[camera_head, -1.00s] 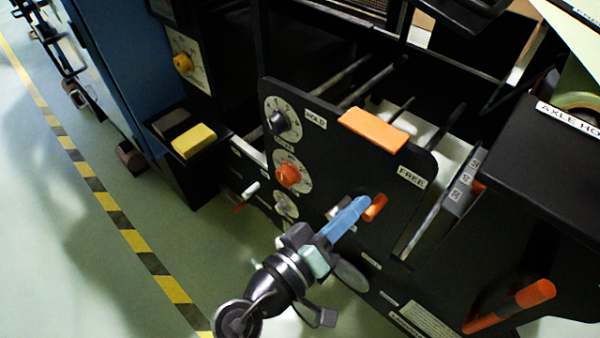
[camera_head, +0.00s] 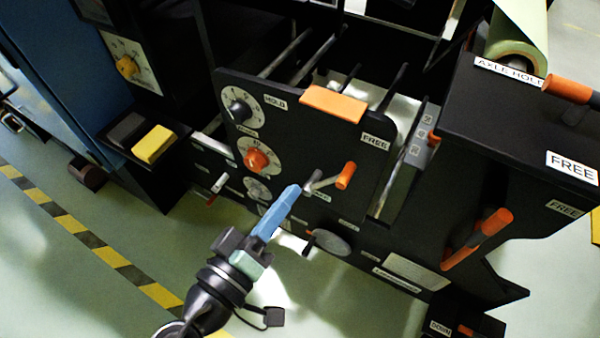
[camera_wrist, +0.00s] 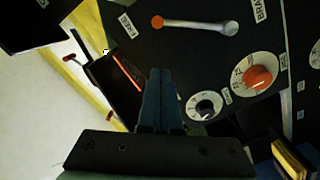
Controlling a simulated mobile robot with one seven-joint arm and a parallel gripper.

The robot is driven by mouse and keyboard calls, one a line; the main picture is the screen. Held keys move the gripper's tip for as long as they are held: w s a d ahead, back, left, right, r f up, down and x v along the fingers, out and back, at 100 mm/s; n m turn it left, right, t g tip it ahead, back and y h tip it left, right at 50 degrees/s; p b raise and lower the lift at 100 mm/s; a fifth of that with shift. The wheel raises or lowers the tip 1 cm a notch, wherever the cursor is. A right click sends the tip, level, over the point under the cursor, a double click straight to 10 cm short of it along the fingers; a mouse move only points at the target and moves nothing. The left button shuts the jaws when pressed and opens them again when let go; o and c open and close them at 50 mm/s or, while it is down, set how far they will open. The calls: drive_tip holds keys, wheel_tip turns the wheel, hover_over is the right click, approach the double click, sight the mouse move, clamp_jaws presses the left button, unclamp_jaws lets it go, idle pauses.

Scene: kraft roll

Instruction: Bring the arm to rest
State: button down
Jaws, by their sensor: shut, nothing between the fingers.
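My gripper (camera_head: 291,192) has blue fingers that are shut with nothing between them. In the head view it points up and right in front of the black machine panel, a little left of the lever with the orange grip (camera_head: 346,175). It looks apart from that lever. In the wrist view the shut fingers (camera_wrist: 161,75) point up the picture, and the lever with its orange knob (camera_wrist: 157,21) lies beyond them. My arm enters from the bottom of the head view.
The panel carries an orange dial (camera_head: 257,160), a black dial (camera_head: 239,110) and an orange block (camera_head: 334,104) on its top edge. A yellow block (camera_head: 154,144) sits on a ledge to the left. Open green floor with a striped line (camera_head: 91,242) lies at lower left.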

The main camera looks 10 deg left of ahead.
drive_tip(key=w+d+r+m+t+y, duration=0.1)
drive_tip(key=w+d+r+m+t, duration=0.2)
drive_tip(key=r, duration=0.9)
drive_tip(key=w+r+m+t+y, duration=0.1)
drive_tip(key=w+r+m+y, duration=0.15)
drive_tip(key=w+r, duration=0.6)
drive_tip(key=s+d+r+t+y, duration=0.2)
drive_tip(key=s+r+t, duration=0.3)
drive_tip(key=r, duration=0.9)
drive_tip(key=s+d+r+t+y, duration=0.1)
drive_tip(key=s+d+r+t, duration=0.1)
drive_tip(key=s+r, duration=0.85)
drive_tip(key=w+r+p, duration=0.2)
drive_tip(key=r+p, duration=1.5)
drive_tip(key=w+r+p, duration=0.1)
drive_tip(key=r+p, duration=1.6)
drive_tip(key=r, duration=0.1)
drive_tip(key=shift+w+a+r+m, duration=0.2)
drive_tip(key=shift+w+r+m, duration=0.05)
drive_tip(key=shift+w+m, duration=0.1)
